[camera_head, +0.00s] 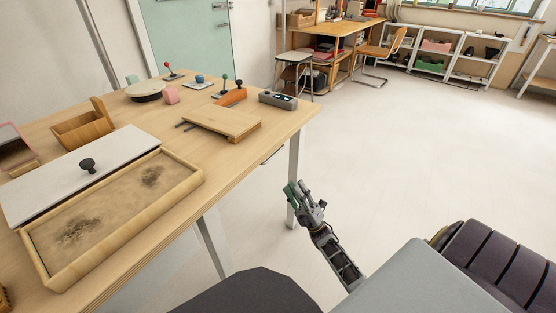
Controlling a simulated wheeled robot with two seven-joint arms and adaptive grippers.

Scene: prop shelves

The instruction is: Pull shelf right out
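The only gripper in view is my right one (302,190), low over the floor beside the table's right edge. Its fingers point up and left, and it touches nothing on the table. The finger gap is too small to judge. My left gripper is out of view. No shelf on the table is clearly marked. A flat wooden board-like piece (225,121) with dark rods at its left lies near the table's right end. A shallow wooden tray (192,183) has a sandy floor with dark patches. A white panel (60,180) with a black knob (87,165) lies along its back.
The wooden table (225,172) fills the left. It also holds an open wooden box (82,128), a grey device (278,100), a round disc (145,90) and small joysticks. White shelves (436,48), a desk and a chair (383,52) stand far back. The floor between is clear.

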